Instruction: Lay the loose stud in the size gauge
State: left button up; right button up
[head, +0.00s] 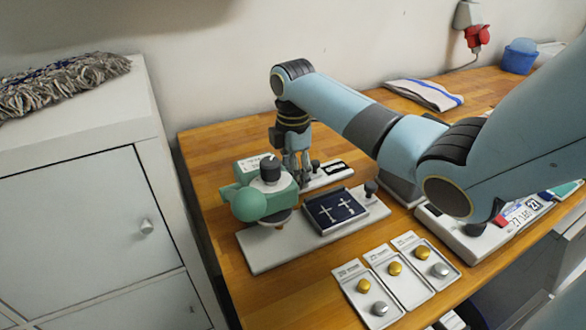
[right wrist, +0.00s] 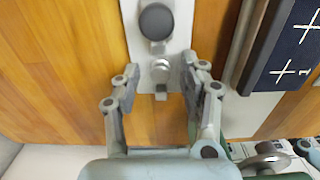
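My right gripper (head: 298,170) points down over the near left end of a narrow white strip (head: 321,179), likely the size gauge, behind the green press. In the right wrist view my right gripper (right wrist: 155,80) is open, its fingers on either side of the end of the white strip (right wrist: 142,45). A small silver piece (right wrist: 160,70), possibly the loose stud, shows between the fingers; I cannot tell whether it lies in the strip. A dark round knob (right wrist: 156,21) stands beyond it. My left gripper is not in view.
A dark pad with crosses (head: 335,211) lies on a pale board (head: 268,250). Trays (head: 405,287) of gold and silver studs lie in front. A folded cloth (head: 424,94) lies behind.

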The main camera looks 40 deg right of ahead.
jog(key=shift+r, duration=0.1)
notch_tip(320, 180, up, 12)
jog(key=shift+b, duration=0.35)
dwell(0.7)
